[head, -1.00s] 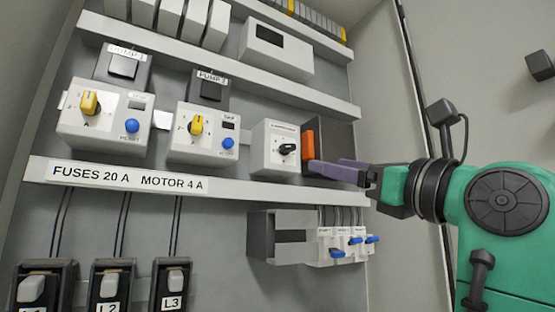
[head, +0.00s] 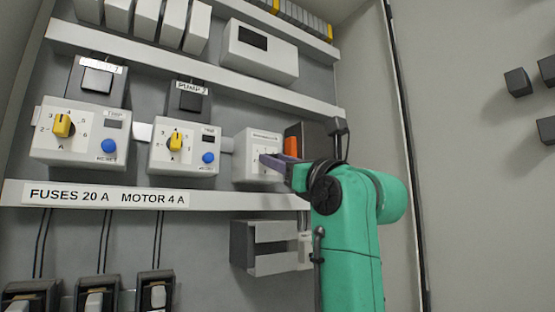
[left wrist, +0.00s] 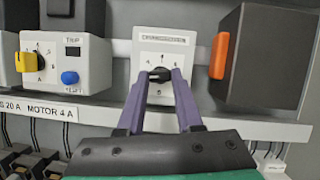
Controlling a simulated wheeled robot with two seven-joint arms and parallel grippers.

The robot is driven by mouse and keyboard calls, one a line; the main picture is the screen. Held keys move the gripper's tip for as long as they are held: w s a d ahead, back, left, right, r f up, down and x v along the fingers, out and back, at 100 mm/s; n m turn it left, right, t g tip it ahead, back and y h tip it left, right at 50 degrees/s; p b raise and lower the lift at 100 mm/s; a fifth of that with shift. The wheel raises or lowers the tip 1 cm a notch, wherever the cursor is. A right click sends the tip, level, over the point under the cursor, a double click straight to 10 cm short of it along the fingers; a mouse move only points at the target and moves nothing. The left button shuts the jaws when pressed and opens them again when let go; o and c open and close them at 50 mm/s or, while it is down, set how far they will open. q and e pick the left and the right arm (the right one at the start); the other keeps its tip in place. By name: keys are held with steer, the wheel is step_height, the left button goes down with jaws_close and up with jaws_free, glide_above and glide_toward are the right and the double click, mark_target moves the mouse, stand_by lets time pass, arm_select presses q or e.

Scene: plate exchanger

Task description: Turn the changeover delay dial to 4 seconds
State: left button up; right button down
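The changeover dial is a black knob (left wrist: 160,74) on a white box (head: 246,150), labelled "CHANGEOVER" in the left wrist view. Scale marks ring the knob. My left gripper (left wrist: 162,78) has its two purple fingers pointing at the box, with the tips on either side of the knob. The fingers stand apart; I cannot tell whether they touch it. In the head view my left gripper (head: 266,160) hides the knob and part of the dial face. The knob's exact setting is not readable. My right gripper is not in view.
A dark box with an orange handle (left wrist: 219,56) stands just right of the dial box. Left are two pump units with yellow knobs (head: 63,125) (head: 176,141) and blue buttons. A white label rail (head: 230,197) runs below, above a grey bracket (head: 243,262).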

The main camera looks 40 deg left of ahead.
arm_select(q)
jaws_close()
steer(key=shift+s+a+r+m+t+h+b, duration=0.1)
steer(key=shift+m+t+h+b, duration=0.7)
steer(key=shift+m, duration=1.55)
steer(key=shift+s+f+m+t+h+b, duration=0.15)
steer(key=shift+m+t+h+b, duration=0.2)
steer(key=shift+m+t+b, duration=1.4)
steer(key=shift+s+a+r+m+t+h+b, duration=0.2)
steer(key=shift+m+t+h, duration=0.3)
steer(key=shift+m, duration=2.4)
steer(key=shift+w+d, duration=0.1)
steer(key=shift+d, duration=0.05)
